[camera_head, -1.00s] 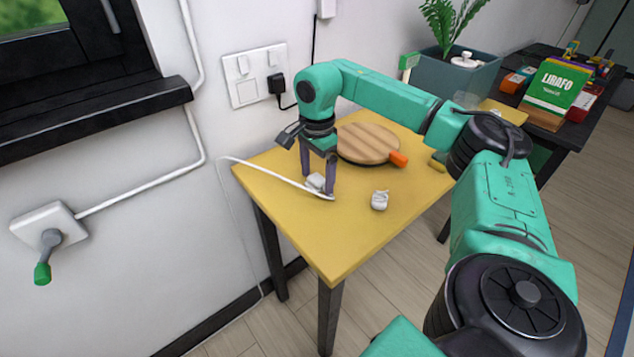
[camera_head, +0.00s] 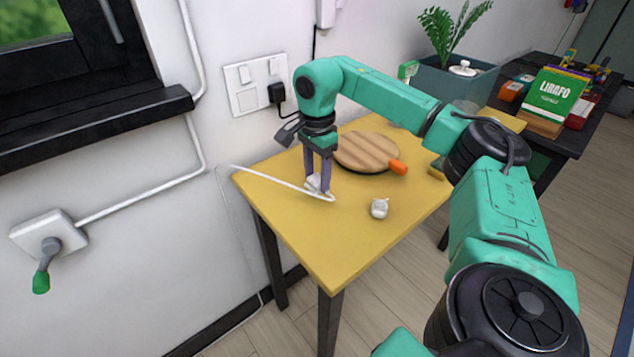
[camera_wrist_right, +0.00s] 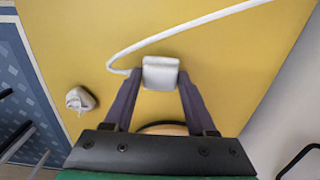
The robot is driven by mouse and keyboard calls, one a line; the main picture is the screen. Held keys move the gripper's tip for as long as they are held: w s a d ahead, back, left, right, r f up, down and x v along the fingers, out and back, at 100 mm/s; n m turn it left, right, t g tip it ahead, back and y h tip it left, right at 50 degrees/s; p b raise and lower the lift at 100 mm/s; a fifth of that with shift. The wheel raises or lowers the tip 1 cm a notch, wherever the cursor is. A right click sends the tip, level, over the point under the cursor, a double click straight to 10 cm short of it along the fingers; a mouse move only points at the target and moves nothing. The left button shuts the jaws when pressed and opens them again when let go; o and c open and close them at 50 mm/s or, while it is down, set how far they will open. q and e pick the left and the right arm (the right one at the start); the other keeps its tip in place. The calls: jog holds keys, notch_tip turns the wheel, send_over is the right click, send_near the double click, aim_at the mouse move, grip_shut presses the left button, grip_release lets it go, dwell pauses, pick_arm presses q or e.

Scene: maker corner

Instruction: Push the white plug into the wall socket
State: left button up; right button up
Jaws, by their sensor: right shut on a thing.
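The white plug (camera_head: 314,183) is between the fingers of my right gripper (camera_head: 318,188), low over the yellow table (camera_head: 330,255). In the right wrist view the plug (camera_wrist_right: 160,73) sits between the two fingertips of the gripper (camera_wrist_right: 158,85), which is shut on it. Its white cord (camera_head: 270,178) curves away to the left over the table edge. The wall socket plate (camera_head: 257,84) is on the white wall behind and left of the gripper. A black plug (camera_head: 277,93) fills its right part; the left part shows a square outlet (camera_head: 246,99). My left gripper is not in view.
A small white object (camera_head: 379,208) lies on the table right of the gripper. A round wooden board (camera_head: 366,151) with an orange item (camera_head: 398,167) is behind it. A window sill (camera_head: 110,122) juts out left of the socket.

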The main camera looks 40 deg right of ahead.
notch_tip(320, 180, up, 8)
jog(key=shift+r+p, duration=0.1)
jog(key=shift+p, duration=0.4)
notch_tip(320, 180, up, 10)
jog(key=p, duration=0.6)
send_over(317, 178)
jog(key=shift+f, duration=0.2)
jog(key=s+a+f+n, duration=0.4)
jog(key=a+f+n, duration=0.4)
jog(key=f+n, duration=0.1)
jog(key=s+a+f+n, duration=0.3)
jog(key=a+f+n, duration=0.6)
jog(key=shift+s+f, duration=0.15)
jog(key=shift+s, duration=0.2)
